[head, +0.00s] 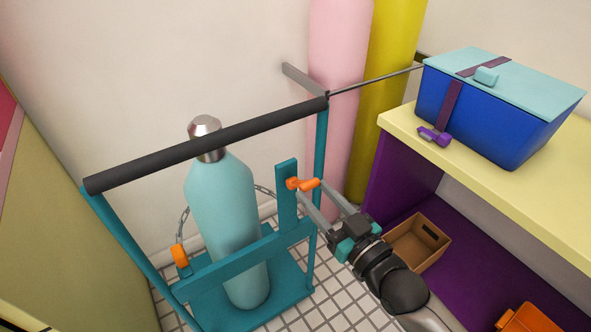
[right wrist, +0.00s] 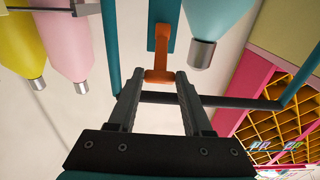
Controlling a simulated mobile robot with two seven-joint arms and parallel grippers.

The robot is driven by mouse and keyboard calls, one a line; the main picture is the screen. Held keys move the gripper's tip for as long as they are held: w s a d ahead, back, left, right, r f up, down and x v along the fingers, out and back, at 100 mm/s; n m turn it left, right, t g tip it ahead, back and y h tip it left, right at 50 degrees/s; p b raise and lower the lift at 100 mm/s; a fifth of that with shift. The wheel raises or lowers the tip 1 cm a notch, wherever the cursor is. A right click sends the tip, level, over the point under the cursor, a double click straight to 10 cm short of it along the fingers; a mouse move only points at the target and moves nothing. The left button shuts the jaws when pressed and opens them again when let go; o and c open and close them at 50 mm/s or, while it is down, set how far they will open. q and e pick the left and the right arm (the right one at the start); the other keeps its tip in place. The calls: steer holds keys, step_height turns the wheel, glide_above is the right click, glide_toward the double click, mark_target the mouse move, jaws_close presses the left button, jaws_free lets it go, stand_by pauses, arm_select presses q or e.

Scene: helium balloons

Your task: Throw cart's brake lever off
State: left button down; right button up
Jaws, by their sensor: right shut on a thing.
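The cart (head: 215,267) is a teal frame with a black handle bar (head: 215,142) across its top. Its orange brake lever (head: 308,184) sits on a teal upright plate (head: 287,206) and sticks out to the right in the head view. In the right wrist view the lever (right wrist: 160,62) shows at top centre, its end at the fingertips. My right gripper (head: 318,192) comes in from the lower right and is shut on the lever; in the wrist view its grey fingers (right wrist: 159,82) lie either side of the lever's end. My left gripper is not in view.
A light-blue gas cylinder (head: 225,205) stands in the cart behind a chain with an orange clip (head: 180,256). Pink (head: 335,110) and yellow (head: 392,90) cylinders stand behind. At right, a yellow-topped bench (head: 480,170) holds a blue box (head: 475,115) and a purple item (head: 434,136).

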steer(key=shift+f, duration=0.25)
steer(key=shift+s+d+f+b, duration=0.3)
steer(key=shift+s+f, duration=0.15)
steer(key=shift+f, duration=0.35)
steer(key=shift+s+d+f+b, duration=0.15)
steer(key=shift+f+b, duration=0.2)
steer(key=shift+f, duration=0.3)
steer(key=o, duration=1.2)
steer(key=shift+r, duration=0.15)
